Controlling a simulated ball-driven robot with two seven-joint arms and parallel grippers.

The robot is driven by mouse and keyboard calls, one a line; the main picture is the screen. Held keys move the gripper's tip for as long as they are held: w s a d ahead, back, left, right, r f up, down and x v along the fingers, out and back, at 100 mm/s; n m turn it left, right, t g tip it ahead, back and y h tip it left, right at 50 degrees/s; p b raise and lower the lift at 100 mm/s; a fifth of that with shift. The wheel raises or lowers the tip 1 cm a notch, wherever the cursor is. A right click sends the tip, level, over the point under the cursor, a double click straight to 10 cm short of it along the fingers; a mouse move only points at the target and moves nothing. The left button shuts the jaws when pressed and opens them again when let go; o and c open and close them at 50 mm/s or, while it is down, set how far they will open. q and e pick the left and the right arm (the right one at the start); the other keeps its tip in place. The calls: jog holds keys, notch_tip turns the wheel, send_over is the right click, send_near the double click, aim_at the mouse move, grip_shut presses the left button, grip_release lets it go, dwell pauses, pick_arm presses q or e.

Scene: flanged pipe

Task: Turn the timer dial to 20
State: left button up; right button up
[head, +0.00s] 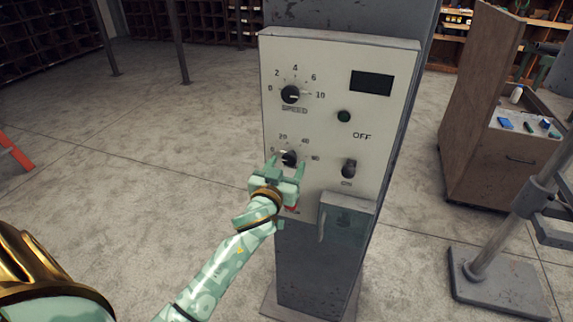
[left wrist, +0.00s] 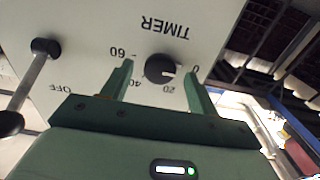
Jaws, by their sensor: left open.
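The timer dial (head: 289,158) is a round black knob on the lower left of the pale control panel (head: 330,75). My left gripper (head: 286,164) is open, with one finger on each side of the dial. In the left wrist view the panel appears upside down, and the timer dial (left wrist: 159,68) sits between the spread fingertips with a visible gap on both sides. The dial's white mark points towards the 0 label, with 20, 40 and 60 further round. My right gripper is not in view.
Above is the speed dial (head: 291,94). A grey box (head: 345,220) juts out below the panel. A wooden cabinet (head: 480,120) stands at right.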

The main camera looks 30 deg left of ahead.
pick_arm(q)
jog(key=shift+w+a, duration=0.1)
jog(key=shift+w, duration=0.3)
jog(key=c, duration=1)
jog(key=m+p, duration=0.1)
jog(key=m, duration=0.1)
jog(key=shift+r+m, duration=0.1)
jog(key=shift+m, duration=0.3)
jog(key=m+p, duration=0.1)
jog(key=m, duration=0.1)
jog(key=shift+m, duration=0.4)
jog(key=m+p, duration=0.1)
jog(key=m, duration=0.4)
jog(key=shift+m, duration=0.7)
